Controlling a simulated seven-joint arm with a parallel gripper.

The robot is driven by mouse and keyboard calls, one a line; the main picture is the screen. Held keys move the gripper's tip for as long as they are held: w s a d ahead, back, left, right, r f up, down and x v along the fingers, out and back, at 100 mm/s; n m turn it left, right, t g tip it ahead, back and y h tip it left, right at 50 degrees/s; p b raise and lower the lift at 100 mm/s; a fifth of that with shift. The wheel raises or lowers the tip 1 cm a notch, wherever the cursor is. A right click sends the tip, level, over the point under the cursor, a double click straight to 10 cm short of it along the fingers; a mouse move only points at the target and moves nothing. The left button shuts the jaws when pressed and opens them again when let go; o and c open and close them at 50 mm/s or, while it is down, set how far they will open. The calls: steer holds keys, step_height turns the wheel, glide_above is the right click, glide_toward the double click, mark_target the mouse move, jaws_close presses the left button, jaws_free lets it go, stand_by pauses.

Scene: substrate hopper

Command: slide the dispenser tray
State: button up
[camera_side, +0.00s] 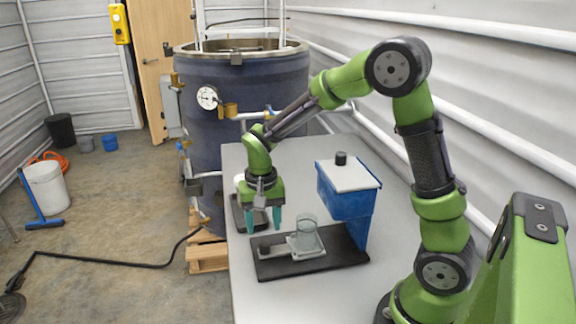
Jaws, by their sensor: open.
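The dispenser is a blue hopper (345,203) with a white lid and black knob, standing on a black base plate (340,256) on the table. The light grey dispenser tray (290,249) lies on the base plate, out to the left of the hopper. A clear glass beaker (308,236) stands at the tray's right end. My gripper (264,222) points down with its teal fingers apart and nothing between them. It hangs above and behind the tray's left part, and I see no contact with the tray.
The white table (290,300) is clear in front of the base plate. A dark device (238,214) stands behind my gripper at the table's left edge. A large dark blue tank (240,120) with a gauge stands behind the table. A wall bounds the right side.

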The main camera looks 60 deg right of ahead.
mark_target(265, 243)
step_height(265, 243, down, 6)
steer(key=shift+r, duration=0.15)
jaws_close()
stand_by(0.4)
